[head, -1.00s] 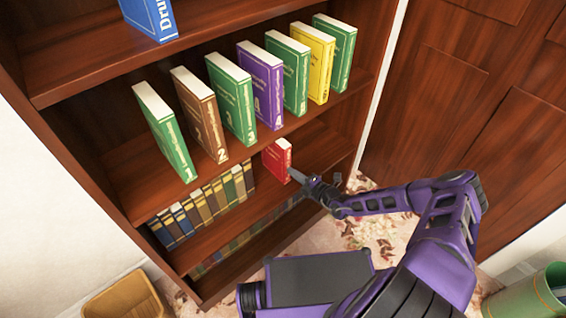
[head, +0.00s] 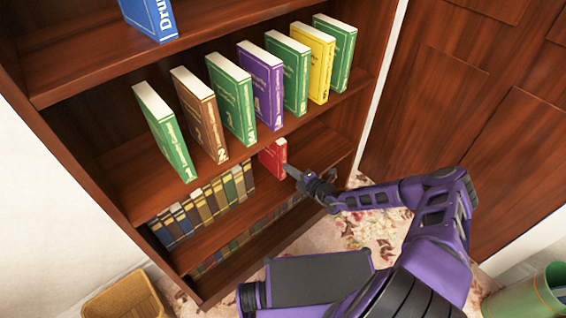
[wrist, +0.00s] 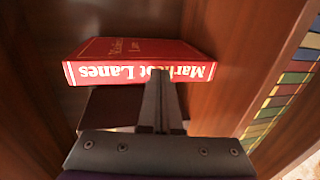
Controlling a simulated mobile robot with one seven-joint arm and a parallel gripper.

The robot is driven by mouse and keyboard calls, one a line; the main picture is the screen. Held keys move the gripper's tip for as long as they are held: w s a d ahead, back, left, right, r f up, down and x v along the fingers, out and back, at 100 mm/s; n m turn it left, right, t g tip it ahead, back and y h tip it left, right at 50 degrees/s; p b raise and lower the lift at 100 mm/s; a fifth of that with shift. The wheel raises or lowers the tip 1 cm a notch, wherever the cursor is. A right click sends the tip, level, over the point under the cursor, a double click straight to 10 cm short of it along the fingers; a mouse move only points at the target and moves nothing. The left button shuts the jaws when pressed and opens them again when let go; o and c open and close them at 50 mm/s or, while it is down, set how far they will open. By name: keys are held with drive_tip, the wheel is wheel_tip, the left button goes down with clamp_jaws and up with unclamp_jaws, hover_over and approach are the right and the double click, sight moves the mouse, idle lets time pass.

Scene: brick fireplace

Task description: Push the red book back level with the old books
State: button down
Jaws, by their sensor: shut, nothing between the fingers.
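The red book (head: 272,157) stands on the shelf below the numbered books, right of the row of old books (head: 205,205). Its spine faces out and looks roughly in line with the old spines, though I cannot tell exactly. In the wrist view the red book (wrist: 130,65) shows its spine lettering, "Market Lanes", partly covered by my fingers. My gripper (head: 290,172) is shut and empty, its fingertips at the spine and seemingly touching it. In the wrist view my gripper (wrist: 160,75) is right of the spine's middle.
Several numbered books (head: 240,100) stand on the shelf above. The shelf edge and bookcase side (head: 375,90) are close to my arm. A wicker basket (head: 127,298) is on the floor at left, a green bin (head: 540,295) at lower right.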

drive_tip(key=shift+x, duration=0.75)
drive_tip(key=f+p+v, duration=0.2)
drive_tip(key=v, duration=0.7)
drive_tip(key=shift+s+d, duration=0.35)
drive_tip(key=shift+s, duration=0.15)
drive_tip(key=shift+r, duration=0.15)
